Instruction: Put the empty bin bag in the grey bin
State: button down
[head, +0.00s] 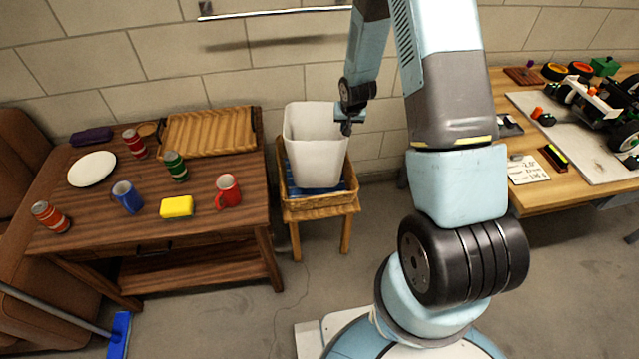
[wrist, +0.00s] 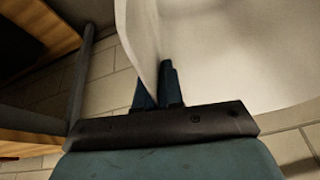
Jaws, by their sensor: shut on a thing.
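A tall, pale grey-white, open-topped bin (head: 316,163) stands upright in a wicker basket on a small wooden stand in the head view. My gripper (head: 346,127) is at its upper right edge. In the wrist view my gripper (wrist: 158,82) is shut on the thin wall of this pale bin (wrist: 225,55), one finger on each side. The inside that shows looks empty. I cannot make out a separate bin bag or a second grey bin.
The wicker basket (head: 295,206) holds something blue under the bin. A workbench (head: 550,197) with a toy car is at right. The wall is close behind.

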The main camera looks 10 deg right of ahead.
notch_tip(320, 180, down, 10)
jog(key=shift+w, duration=0.15)
dwell(0.6)
jog(key=shift+d+f, duration=0.1)
jog(key=shift+f, duration=0.45)
jog(key=c, duration=1.3)
grip_release()
jog(key=shift+f, duration=0.1)
